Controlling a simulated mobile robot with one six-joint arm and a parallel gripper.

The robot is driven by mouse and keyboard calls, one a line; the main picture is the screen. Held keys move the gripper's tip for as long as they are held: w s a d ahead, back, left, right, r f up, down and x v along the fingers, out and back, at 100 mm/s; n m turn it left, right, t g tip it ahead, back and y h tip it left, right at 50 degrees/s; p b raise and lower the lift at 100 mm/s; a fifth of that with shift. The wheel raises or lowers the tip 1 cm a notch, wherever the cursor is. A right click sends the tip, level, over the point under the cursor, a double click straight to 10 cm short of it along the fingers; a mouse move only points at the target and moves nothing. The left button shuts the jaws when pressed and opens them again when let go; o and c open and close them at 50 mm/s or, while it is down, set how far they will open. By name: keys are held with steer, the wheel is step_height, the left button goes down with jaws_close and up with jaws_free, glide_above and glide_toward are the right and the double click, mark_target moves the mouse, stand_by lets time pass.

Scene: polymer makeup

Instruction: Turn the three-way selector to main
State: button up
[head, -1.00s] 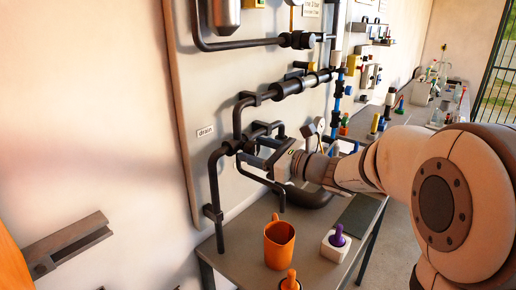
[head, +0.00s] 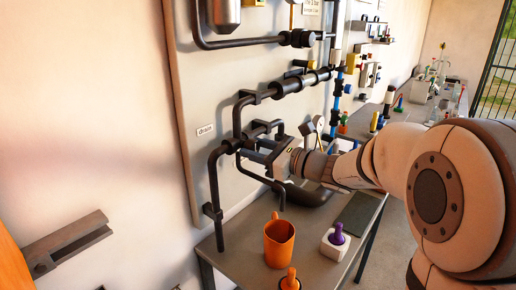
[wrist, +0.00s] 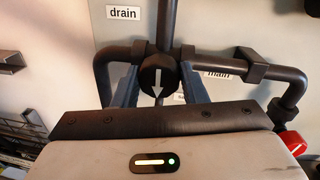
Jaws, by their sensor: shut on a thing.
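The three-way selector (wrist: 158,74) is a dark round knob at a junction of black pipes in the wrist view. Its white arrow points downward in that picture, toward my gripper's body. A "drain" label (wrist: 123,13) is at its upper left. A "main" label (wrist: 218,74) is at its right, partly covered by pipe. A third label below the knob is mostly hidden. My gripper (wrist: 158,82) is shut on the selector, one finger at each side. In the head view my gripper (head: 262,154) reaches the pipework from the right, and the knob itself is hidden there.
Black pipes run close around my gripper on the panel (head: 200,80). An orange mug (head: 279,243) and a white block with a purple knob (head: 336,241) stand on the bench below. A red part (wrist: 291,143) shows at the right in the wrist view.

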steer(key=shift+a+r, duration=0.1)
steer(key=shift+a, duration=0.05)
steer(key=shift+a+n+b, duration=0.15)
steer(key=shift+n+b, duration=0.25)
steer(key=shift+b, duration=0.45)
steer(key=n+b, duration=0.2)
steer(key=b, duration=0.1)
steer(key=n+b, duration=0.1)
steer(key=b, duration=0.2)
steer(key=shift+f+n, duration=0.35)
steer(key=shift+n, duration=0.05)
steer(key=n+b, duration=0.3)
steer(key=b, duration=0.3)
steer(key=shift+a+h, duration=0.1)
steer(key=shift+h, duration=0.3)
steer(key=n+b, duration=0.5)
steer(key=b, duration=0.2)
steer(key=shift+h, duration=0.3)
steer(key=n+b, duration=0.3)
steer(key=b, duration=0.1)
steer(key=shift+t, duration=0.3)
steer(key=shift+r+n+b, duration=0.1)
steer(key=shift+n+b, duration=0.4)
steer(key=shift+b, duration=0.05)
steer(key=shift+r, duration=0.1)
steer(key=o, duration=1)
steer(key=shift+c, duration=0.2)
